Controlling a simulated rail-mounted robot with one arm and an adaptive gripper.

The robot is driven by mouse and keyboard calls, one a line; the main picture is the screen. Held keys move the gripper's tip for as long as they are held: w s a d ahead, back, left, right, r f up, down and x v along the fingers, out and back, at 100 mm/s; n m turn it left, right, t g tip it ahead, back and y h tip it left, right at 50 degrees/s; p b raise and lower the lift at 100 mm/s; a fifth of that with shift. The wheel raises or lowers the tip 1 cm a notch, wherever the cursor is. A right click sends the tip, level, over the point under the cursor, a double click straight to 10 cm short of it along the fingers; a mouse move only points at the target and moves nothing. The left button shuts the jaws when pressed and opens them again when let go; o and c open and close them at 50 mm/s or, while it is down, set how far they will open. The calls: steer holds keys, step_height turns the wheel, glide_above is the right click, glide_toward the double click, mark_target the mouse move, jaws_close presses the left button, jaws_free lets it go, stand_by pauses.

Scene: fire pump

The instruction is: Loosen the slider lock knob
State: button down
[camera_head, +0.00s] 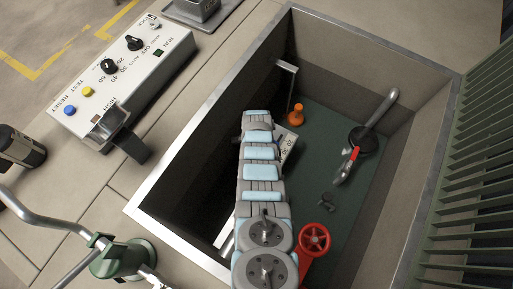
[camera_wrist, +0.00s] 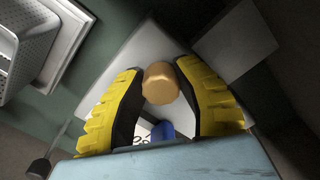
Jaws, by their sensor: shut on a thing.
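In the wrist view, a tan-orange round knob (camera_wrist: 161,82) sits between the tips of the two yellow-ribbed fingers of my gripper (camera_wrist: 160,88). The fingers are closed in on its sides, and its rounded end shows between them. A pale grey plate-like surface (camera_wrist: 150,45) lies behind the knob. In the head view my arm reaches down into the pit and hides my gripper and the knob from sight.
The pit's metal rim (camera_head: 180,165) surrounds my arm. On its green floor are an orange fitting (camera_head: 297,115), a red wheel (camera_head: 314,238) and a red-handled tool (camera_head: 348,164). A control box (camera_head: 125,75) stands outside at left. A blue part (camera_wrist: 163,130) lies between my fingers' bases.

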steer(key=n, duration=0.5)
steer(key=shift+s+f+n, duration=0.1)
steer(key=shift+s+n, duration=0.05)
steer(key=shift+n, duration=0.25)
steer(key=n, duration=0.6)
steer(key=shift+d, duration=0.2)
steer(key=n, duration=0.6)
steer(key=shift+d+n, duration=0.1)
steer(key=shift+n, duration=0.2)
steer(key=n+b, duration=0.1)
steer(key=n, duration=0.5)
steer(key=shift+b, duration=0.3)
steer(key=c, duration=0.7)
jaws_free()
